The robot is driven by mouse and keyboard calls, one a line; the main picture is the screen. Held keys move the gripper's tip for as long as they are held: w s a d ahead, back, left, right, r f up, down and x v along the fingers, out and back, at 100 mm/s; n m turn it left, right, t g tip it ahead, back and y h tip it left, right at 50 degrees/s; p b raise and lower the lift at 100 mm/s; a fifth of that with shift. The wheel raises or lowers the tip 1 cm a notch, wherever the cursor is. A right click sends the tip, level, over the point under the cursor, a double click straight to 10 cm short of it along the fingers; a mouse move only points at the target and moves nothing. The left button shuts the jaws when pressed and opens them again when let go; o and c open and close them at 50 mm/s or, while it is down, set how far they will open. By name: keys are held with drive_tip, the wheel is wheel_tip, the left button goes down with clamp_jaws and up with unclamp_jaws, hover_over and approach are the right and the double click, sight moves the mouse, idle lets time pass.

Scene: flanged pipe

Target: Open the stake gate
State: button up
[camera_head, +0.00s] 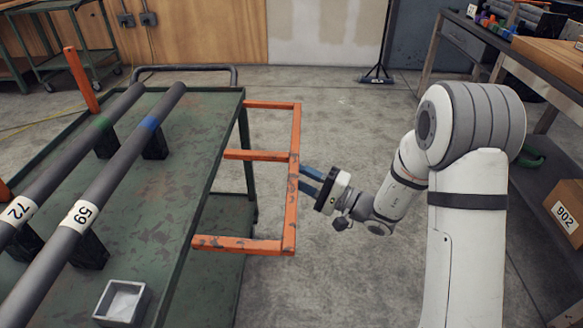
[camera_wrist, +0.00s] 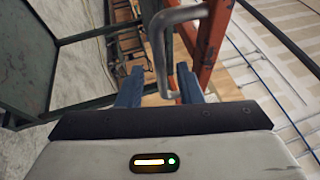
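The stake gate (camera_head: 294,180) is a scuffed orange frame with several bars. In the head view it projects right from the side edge of the green cart (camera_head: 165,215), with a long outer bar. My gripper (camera_head: 306,180) is just right of that bar, its two blue fingers pointing at it and apart. In the wrist view my gripper (camera_wrist: 160,74) shows a gap between its fingers. A bent grey handle (camera_wrist: 157,45) beside the orange bar (camera_wrist: 214,50) reaches into that gap. I cannot tell whether either finger touches the handle.
Two grey pipes, tagged 72 (camera_head: 52,178) and 59 (camera_head: 110,172), lie on black supports on the cart. A small grey box (camera_head: 122,303) sits near its front. A workbench with a carton (camera_head: 567,217) stands right. Concrete floor (camera_head: 335,110) behind the gate is clear.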

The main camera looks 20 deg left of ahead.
drive_tip(key=shift+b+x, duration=0.3)
drive_tip(key=shift+x, duration=1.7)
drive_tip(key=shift+c, duration=0.5)
clamp_jaws()
